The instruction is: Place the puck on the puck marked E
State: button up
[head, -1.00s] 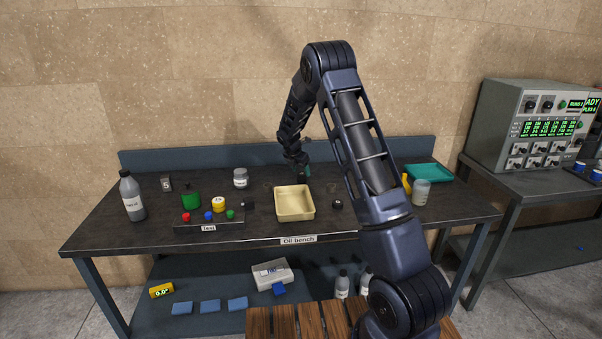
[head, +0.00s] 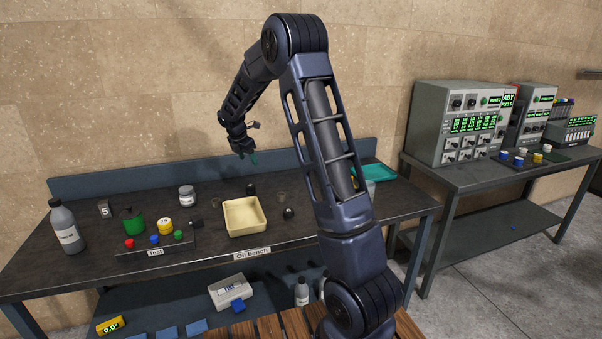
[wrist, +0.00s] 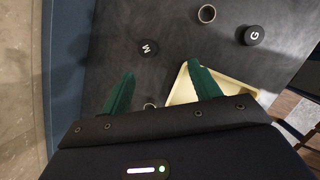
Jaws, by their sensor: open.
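My gripper (head: 247,160) is raised above the back of the oil bench, open and empty. In the wrist view its green fingers (wrist: 160,78) stand apart with nothing held between them. A black puck marked G (wrist: 251,35) lies farther right, likely the one (head: 289,213) right of the tray.
The cream tray (head: 228,231) stands mid-bench. A small grey cup (wrist: 206,14) stands between the two pucks, and a small ring-shaped item (wrist: 149,105) shows between my fingers. Bottles, jars and the Test rack (head: 155,250) fill the left. A teal tray (head: 378,171) lies at right.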

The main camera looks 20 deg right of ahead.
jog(key=s+d+r+m, duration=0.3)
jog(key=s+r+m, duration=0.15)
jog(key=s, duration=0.35)
jog(key=s+d+r+m+y, duration=0.1)
jog(key=s+d+r+m, duration=0.3)
jog(key=s, duration=0.3)
jog(key=s+d+r+m, duration=0.3)
jog(key=s+r, duration=0.3)
jog(key=s, duration=0.2)
jog(key=s+d+f+m+y, duration=0.1)
jog(key=s+m, duration=0.5)
jog(key=s, duration=0.6)
jog(key=s+d+m+t, duration=0.1)
jog(key=s+d+m, duration=0.1)
jog(key=s+m, duration=0.5)
jog(key=s, duration=0.6)
jog(key=shift+f+y, duration=0.35)
jog(key=shift+y, duration=0.05)
